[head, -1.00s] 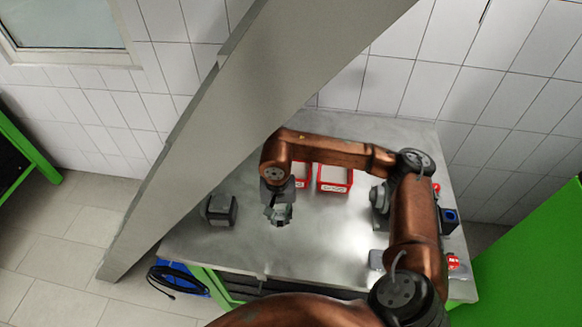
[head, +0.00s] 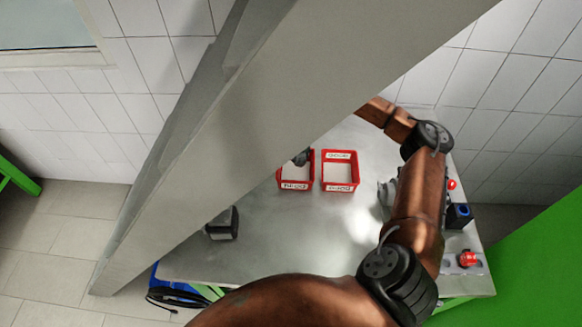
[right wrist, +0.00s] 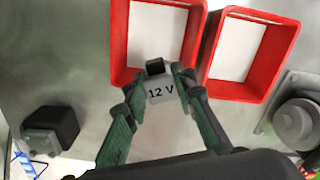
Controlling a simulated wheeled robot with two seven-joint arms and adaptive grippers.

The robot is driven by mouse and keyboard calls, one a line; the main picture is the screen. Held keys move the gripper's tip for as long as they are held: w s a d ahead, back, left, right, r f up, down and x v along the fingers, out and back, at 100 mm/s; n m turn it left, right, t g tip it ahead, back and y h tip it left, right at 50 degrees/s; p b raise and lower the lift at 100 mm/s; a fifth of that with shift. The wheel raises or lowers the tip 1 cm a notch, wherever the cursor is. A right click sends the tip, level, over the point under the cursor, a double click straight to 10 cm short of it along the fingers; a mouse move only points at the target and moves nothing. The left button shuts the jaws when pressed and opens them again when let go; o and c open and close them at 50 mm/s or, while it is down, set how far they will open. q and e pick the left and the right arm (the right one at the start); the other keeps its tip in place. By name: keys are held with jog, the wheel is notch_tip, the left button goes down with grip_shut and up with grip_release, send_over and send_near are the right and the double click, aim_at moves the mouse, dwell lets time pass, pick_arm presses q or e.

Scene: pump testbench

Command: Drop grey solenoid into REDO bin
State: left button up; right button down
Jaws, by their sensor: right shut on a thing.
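My right gripper (right wrist: 156,94) is shut on the grey solenoid (right wrist: 160,92), a small grey block marked "12 V" with a black end. In the head view, only a small dark part of the gripper (head: 302,158) shows over the far right part of the REDO bin (head: 294,186); the big grey beam hides the rest. The REDO bin is the left red bin with a white floor. In the right wrist view the solenoid overlaps the near edge of this bin (right wrist: 120,45). Its height above the bin is hard to tell. My left gripper is out of view.
A second red bin, marked GOOD (head: 340,187), stands close on the right. A dark block (head: 223,224) lies at the table's left. Grey fittings and red buttons (head: 468,258) are at the right. A large grey beam (head: 250,130) crosses the head view. The middle of the table (head: 290,240) is clear.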

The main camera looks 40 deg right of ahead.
jog(key=f+m+b, duration=0.1)
jog(key=f, duration=0.1)
jog(key=w+d+f+m+b, duration=0.1)
jog(key=d+f+m+b, duration=0.1)
jog(key=f+b, duration=0.1)
jog(key=shift+w+f+m, duration=0.3)
jog(key=shift+m, duration=0.1)
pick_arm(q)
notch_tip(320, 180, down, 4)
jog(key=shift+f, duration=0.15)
pick_arm(e)
jog(key=shift+r, duration=0.1)
jog(key=c, duration=1.5)
grip_release()
jog(key=shift+c, duration=0.2)
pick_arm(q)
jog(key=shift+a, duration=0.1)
